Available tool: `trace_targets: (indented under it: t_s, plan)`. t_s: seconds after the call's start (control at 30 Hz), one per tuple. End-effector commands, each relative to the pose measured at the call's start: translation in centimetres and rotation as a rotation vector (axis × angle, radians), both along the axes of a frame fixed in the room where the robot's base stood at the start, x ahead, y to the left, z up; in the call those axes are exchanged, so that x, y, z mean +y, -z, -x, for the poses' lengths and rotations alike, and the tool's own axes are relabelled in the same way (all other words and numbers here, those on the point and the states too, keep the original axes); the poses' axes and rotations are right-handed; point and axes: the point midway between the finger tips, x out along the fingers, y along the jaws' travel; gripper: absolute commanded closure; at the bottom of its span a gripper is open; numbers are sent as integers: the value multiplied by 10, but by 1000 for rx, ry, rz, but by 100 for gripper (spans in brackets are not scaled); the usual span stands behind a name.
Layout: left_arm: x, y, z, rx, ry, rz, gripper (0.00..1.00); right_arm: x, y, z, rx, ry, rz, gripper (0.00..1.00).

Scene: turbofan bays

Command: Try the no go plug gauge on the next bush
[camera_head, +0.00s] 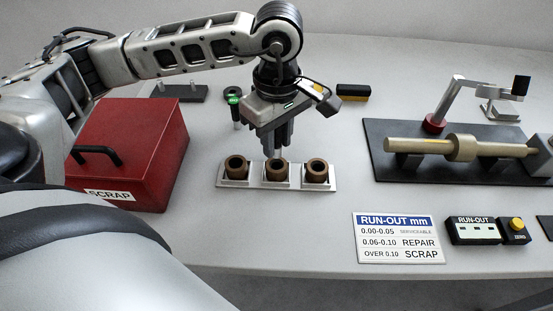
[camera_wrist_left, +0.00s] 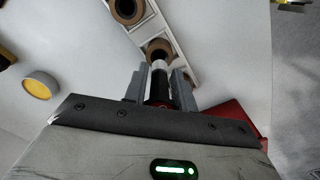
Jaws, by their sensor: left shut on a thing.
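Three brown bushes sit in a row in a pale holder (camera_head: 250,185): the left bush (camera_head: 236,168), the middle bush (camera_head: 276,171) and the right bush (camera_head: 317,171). My left gripper (camera_head: 274,152) points down just above the middle bush. It is shut on a plug gauge (camera_wrist_left: 159,85) with a dark body, a small red mark and a silver end, seen in the left wrist view. The silver end is at the near edge of a bush (camera_wrist_left: 157,46); I cannot tell whether it is inside the bore. The fingers hide the gauge in the head view. My right gripper is not in view.
A red scrap box (camera_head: 130,150) stands left of the holder. Another tool with a green tag (camera_head: 234,100) is behind it. A shaft on a dark stand (camera_head: 460,150) is at the right. A run-out sign (camera_head: 400,238) and readout (camera_head: 473,231) are in front. Table between holder and sign is clear.

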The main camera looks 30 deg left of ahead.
Motion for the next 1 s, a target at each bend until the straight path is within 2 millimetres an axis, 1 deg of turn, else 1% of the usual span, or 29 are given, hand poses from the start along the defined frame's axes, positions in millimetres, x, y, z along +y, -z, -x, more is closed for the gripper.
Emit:
trace_targets:
  t_s: [0.03,0.6,0.73,1.0]
  plan:
    - [0,-5,0,-2,0,0,100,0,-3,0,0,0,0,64]
    - [0,-33,0,-3,0,1,100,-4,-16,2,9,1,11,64]
    - [0,-36,0,-2,0,0,100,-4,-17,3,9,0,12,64]
    - [0,-36,0,-2,0,1,100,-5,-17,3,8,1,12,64]
